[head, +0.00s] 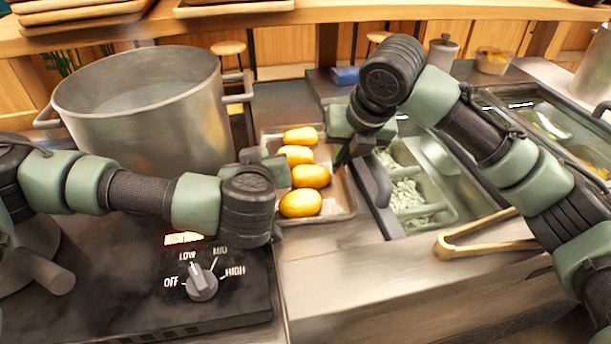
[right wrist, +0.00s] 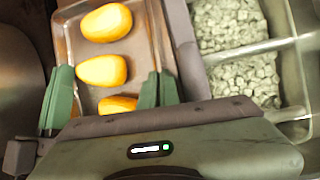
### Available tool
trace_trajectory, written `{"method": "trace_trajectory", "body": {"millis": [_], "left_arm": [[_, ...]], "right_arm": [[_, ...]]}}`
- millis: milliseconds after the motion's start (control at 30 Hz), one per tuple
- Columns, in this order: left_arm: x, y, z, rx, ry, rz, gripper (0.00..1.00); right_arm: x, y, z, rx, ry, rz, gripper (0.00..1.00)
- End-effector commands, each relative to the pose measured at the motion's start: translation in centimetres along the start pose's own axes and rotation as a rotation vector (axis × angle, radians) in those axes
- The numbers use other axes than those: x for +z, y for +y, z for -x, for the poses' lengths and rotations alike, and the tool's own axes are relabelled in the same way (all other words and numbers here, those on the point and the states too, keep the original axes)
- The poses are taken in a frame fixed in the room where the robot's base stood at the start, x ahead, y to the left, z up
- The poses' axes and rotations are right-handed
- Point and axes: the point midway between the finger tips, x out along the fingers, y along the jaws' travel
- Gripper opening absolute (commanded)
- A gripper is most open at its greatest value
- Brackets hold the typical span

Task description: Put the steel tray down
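The steel tray (head: 335,205) holds several yellow oval pieces (head: 301,203) in a row and appears to lie flat on the counter between the stove and the bean bins. It also shows in the right wrist view (right wrist: 75,50). My left gripper (head: 264,168) is at the tray's left edge; whether its fingers are apart or closed on the rim is unclear. My right gripper (head: 346,142) is over the tray's right side. In the right wrist view its two green fingers (right wrist: 108,88) are wide apart, with the tray and a yellow piece seen between them.
A large pot (head: 145,115) stands at the left behind the stove knob (head: 202,282). Wooden tongs (head: 480,240) lie at the right. The front counter (head: 350,265) is clear.

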Motion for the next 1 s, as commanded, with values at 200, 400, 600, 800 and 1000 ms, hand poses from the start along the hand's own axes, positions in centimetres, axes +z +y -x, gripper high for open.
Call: {"method": "trace_trajectory", "body": {"millis": [200, 400, 600, 800, 1000], "left_arm": [[0.1, -0.2, -0.1, -0.006, 0.000, 0.000, 0.24], [-0.1, -0.2, 0.0, -0.006, 0.001, 0.000, 0.24], [-1.3, 0.0, 0.5, -0.006, 0.002, 0.000, 0.24], [-3.8, 0.5, 1.5, -0.003, 0.001, 0.000, 0.24], [-6.0, 1.0, 2.5, -0.001, 0.000, 0.000, 0.24]], "right_arm": [[0.0, -0.2, -0.1, -0.005, 0.000, -0.004, 0.24], [0.1, -0.2, 0.1, -0.005, 0.000, -0.004, 0.24], [0.6, -0.1, 1.2, -0.005, -0.001, -0.004, 0.24], [1.6, 0.4, 3.8, -0.004, -0.002, -0.003, 0.24], [2.5, 0.8, 6.0, -0.003, 0.000, -0.002, 0.24]]}}
